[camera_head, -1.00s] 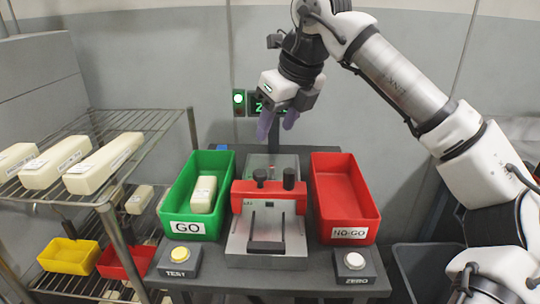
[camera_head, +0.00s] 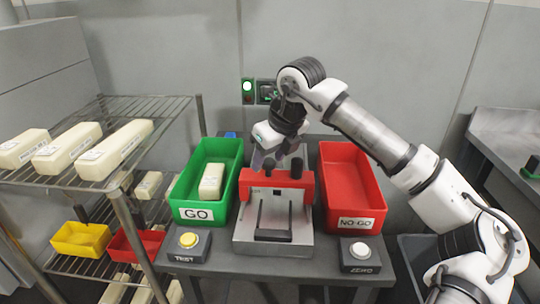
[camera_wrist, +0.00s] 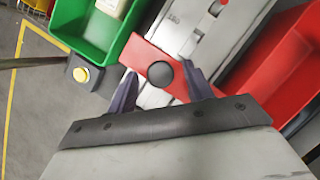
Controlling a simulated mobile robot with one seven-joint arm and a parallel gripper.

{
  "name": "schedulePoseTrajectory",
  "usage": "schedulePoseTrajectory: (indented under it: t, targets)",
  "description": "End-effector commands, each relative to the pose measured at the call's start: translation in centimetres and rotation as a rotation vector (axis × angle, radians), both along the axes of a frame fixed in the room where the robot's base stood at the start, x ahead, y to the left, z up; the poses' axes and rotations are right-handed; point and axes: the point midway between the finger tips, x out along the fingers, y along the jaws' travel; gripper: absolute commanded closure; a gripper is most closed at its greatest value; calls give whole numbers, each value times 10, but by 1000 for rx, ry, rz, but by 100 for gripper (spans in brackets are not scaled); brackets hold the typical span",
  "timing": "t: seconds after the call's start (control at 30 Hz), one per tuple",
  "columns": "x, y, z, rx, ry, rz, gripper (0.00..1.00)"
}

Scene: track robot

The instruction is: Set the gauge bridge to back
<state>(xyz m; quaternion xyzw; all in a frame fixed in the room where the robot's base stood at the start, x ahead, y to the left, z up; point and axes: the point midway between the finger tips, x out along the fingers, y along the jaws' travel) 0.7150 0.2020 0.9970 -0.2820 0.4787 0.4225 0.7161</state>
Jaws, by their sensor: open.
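The gauge (camera_head: 245,232) stands on the table between the two bins. Its red bridge (camera_head: 264,187) spans the grey bed, with black knobs on top. In the wrist view the bridge (camera_wrist: 201,94) crosses the bed at a slant, and one round black knob (camera_wrist: 160,74) shows between my fingers. My gripper (camera_head: 264,164) is low over the bridge, at its left knob. It is open, with a purple finger on each side of the knob (camera_wrist: 158,60). I cannot tell whether the fingers touch it. The bridge's back side is partly hidden by my gripper.
A green GO bin (camera_head: 228,194) holding a pale block (camera_head: 211,181) stands left of the gauge. A red NO-GO bin (camera_head: 352,180) stands right. The yellow TEST button (camera_head: 189,240) and white ZERO button (camera_head: 360,250) sit in front. A wire shelf (camera_head: 90,185) is at far left.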

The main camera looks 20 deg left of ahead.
Motion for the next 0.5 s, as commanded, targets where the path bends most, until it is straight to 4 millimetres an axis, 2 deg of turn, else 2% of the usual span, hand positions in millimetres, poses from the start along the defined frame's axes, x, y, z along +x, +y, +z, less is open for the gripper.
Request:
schedulePoseTrajectory:
  t: [0.3,0.5]
  targets:
    - [0,1,-2,0,-1,0,50]
    - [0,1,-2,0,-1,0,76]
